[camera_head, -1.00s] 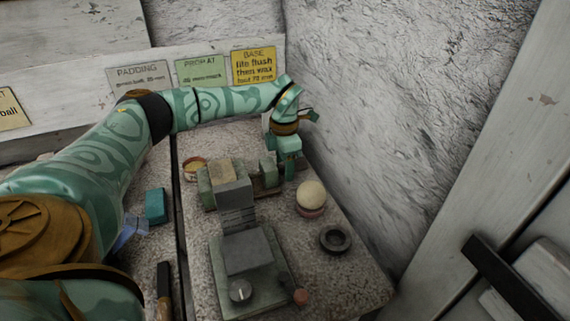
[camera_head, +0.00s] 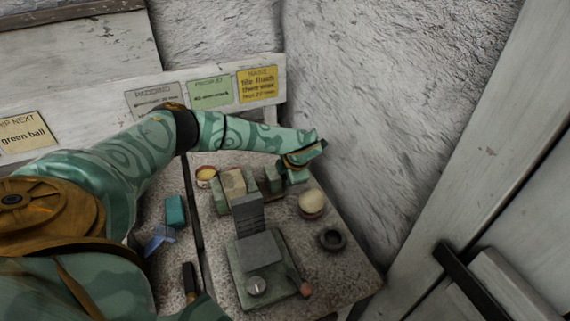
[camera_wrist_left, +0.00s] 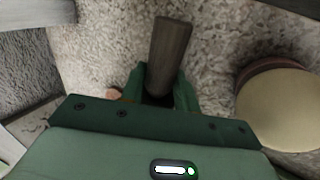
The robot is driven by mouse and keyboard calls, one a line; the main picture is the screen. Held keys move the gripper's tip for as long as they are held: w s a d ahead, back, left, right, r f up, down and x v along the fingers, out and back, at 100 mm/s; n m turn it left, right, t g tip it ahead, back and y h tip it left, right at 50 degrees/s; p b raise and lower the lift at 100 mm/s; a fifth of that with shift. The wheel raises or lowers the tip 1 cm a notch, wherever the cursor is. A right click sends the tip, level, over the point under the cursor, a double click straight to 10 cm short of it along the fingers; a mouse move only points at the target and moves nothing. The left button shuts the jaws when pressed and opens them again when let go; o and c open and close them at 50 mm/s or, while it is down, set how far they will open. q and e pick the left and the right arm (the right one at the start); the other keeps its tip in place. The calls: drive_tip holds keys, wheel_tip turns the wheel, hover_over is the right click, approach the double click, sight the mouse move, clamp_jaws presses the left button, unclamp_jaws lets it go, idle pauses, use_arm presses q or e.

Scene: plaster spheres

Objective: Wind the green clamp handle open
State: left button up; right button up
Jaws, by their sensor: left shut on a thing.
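The clamp (camera_head: 273,180) lies on the speckled bench, with pale green blocks and a tan piece between them at its left. My left gripper (camera_head: 297,175) is at the clamp's right end, partly hidden by its own wrist. In the left wrist view, my green fingers (camera_wrist_left: 160,92) are shut on the clamp handle (camera_wrist_left: 171,45), a dark grey-brown bar that sticks out beyond them. The handle is not clearly visible in the head view. My right gripper is not in view.
A dark ring (camera_head: 332,240) and a grey stepped device with a dial (camera_head: 258,255) are nearer. A rough wall rises close to the right.

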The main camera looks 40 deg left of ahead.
use_arm(q)
drive_tip(key=o, duration=1)
drive_tip(key=shift+p+v, duration=2.25)
drive_tip(key=shift+v, duration=5.9)
drive_tip(key=shift+d, duration=0.1)
